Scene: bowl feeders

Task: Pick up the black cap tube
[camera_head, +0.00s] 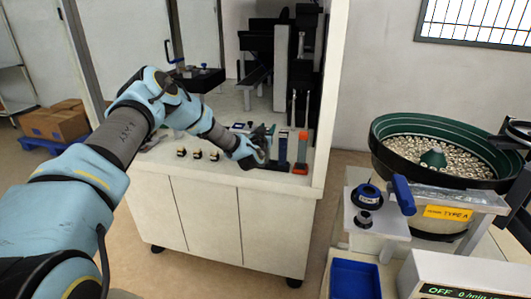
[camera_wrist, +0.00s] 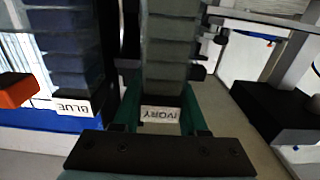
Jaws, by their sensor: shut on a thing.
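My gripper (camera_head: 262,148) is at the front right of the white cabinet top in the head view. In the wrist view its fingers (camera_wrist: 161,118) stand on both sides of an upright, dark grey-green tube (camera_wrist: 167,62) with stacked segments and a label reading IVORY. The gripper is shut on this tube. A blue tube (camera_wrist: 62,50) labelled BLUE stands to its left; it also shows in the head view (camera_head: 282,148), just right of my gripper. I see no label reading black, so I cannot tell which tube has black caps.
Several small dark-and-yellow pieces (camera_head: 197,154) lie left of my gripper on the white cabinet top (camera_head: 222,108). Dark machinery stands behind. A green bowl feeder (camera_head: 384,132) and blue bin (camera_head: 355,280) are at right.

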